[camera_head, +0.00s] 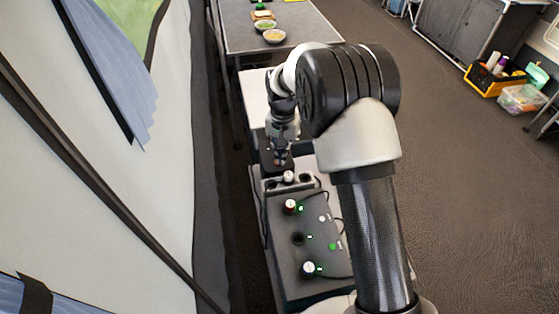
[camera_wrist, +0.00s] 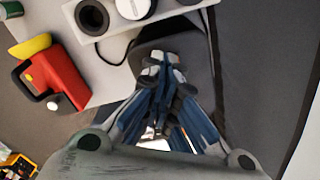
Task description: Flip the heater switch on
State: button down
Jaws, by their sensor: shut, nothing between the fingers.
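My gripper (camera_head: 281,161) is low over the far end of a dark box with knobs and green lights (camera_head: 285,245). In the wrist view my gripper (camera_wrist: 164,62) is shut and empty, its fingertips over a dark rounded piece (camera_wrist: 200,62). I cannot tell whether they touch it. Near the tips is a pale strip (camera_wrist: 170,20) with a black ring (camera_wrist: 92,17) and a white knob (camera_wrist: 132,8). This knob appears to be the white one (camera_head: 289,177) in the head view. No switch is clearly recognisable as the heater's.
A red case with a black handle (camera_wrist: 66,74) lies beside the strip, with a yellow piece (camera_wrist: 30,46) by it. A table with bowls (camera_head: 274,36) stands at the back. A tent wall (camera_head: 110,170) closes the left. Open floor (camera_head: 470,190) lies right; crates (camera_head: 490,78) stand beyond.

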jog(key=shift+f, duration=0.45)
dwell(0.3)
jog(key=shift+r+p, duration=2.5)
jog(key=shift+r, duration=1)
